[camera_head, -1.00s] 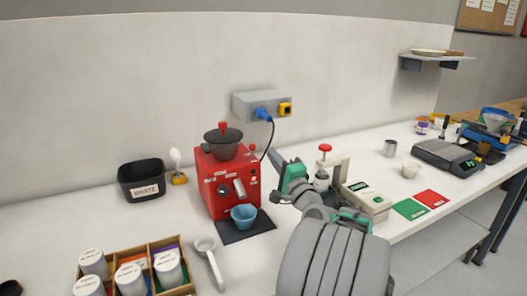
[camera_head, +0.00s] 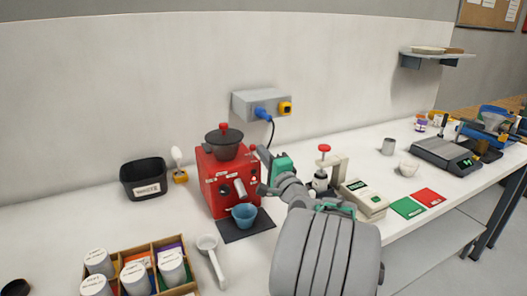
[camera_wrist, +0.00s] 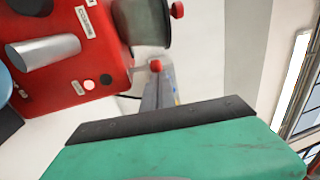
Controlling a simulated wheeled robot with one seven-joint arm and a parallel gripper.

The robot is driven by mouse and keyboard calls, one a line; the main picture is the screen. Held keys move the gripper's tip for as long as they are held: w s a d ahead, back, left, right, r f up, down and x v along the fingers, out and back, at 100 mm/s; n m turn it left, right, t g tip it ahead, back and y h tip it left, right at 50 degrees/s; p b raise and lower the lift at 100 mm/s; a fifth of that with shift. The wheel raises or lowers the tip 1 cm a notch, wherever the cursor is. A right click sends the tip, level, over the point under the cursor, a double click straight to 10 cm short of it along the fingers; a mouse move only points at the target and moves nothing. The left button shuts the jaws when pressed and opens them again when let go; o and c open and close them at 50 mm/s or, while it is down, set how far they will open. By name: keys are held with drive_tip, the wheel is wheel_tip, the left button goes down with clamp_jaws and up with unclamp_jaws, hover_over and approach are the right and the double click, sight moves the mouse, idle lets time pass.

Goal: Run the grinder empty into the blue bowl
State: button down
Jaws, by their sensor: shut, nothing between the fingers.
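The red grinder (camera_head: 215,184) stands on the bench with a dark hopper (camera_head: 223,143) on top. The blue bowl (camera_head: 244,215) sits on a dark mat (camera_head: 248,229) under the grinder's spout. My gripper (camera_head: 263,172) is shut and empty at the grinder's right side, close to its right edge; whether it touches cannot be told. In the wrist view the grinder (camera_wrist: 85,50) fills the upper left, tilted, with its spout, a white and a dark round button, and a red knob (camera_wrist: 156,66). The bowl (camera_wrist: 4,82) shows only at the left edge there.
A wall socket box (camera_head: 262,105) with a blue plug hangs behind. A black waste bin (camera_head: 143,179) and a brush (camera_head: 178,165) stand left. A scoop (camera_head: 211,258) and a tray of jars lie in front. A press device (camera_head: 325,172) stands right of my gripper.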

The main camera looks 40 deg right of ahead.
drive_tip(key=shift+r, duration=0.15)
drive_tip(key=g+p, duration=0.1)
drive_tip(key=p, duration=0.3)
drive_tip(key=w+r+g+y+p, duration=0.1)
drive_tip(key=g+p, duration=0.1)
drive_tip(key=p, duration=0.2)
drive_tip(key=w+r+g+p, duration=0.1)
drive_tip(key=g+p, duration=0.1)
drive_tip(key=p, duration=0.3)
drive_tip(key=shift+w+d, duration=0.25)
drive_tip(key=shift+d, duration=0.05)
drive_tip(key=shift+f, duration=0.1)
drive_tip(key=s+r+b, duration=0.2)
drive_tip(key=s+r, duration=0.4)
drive_tip(key=s, duration=0.5)
drive_tip(key=shift+s+a, duration=0.2)
drive_tip(key=shift+s, duration=0.15)
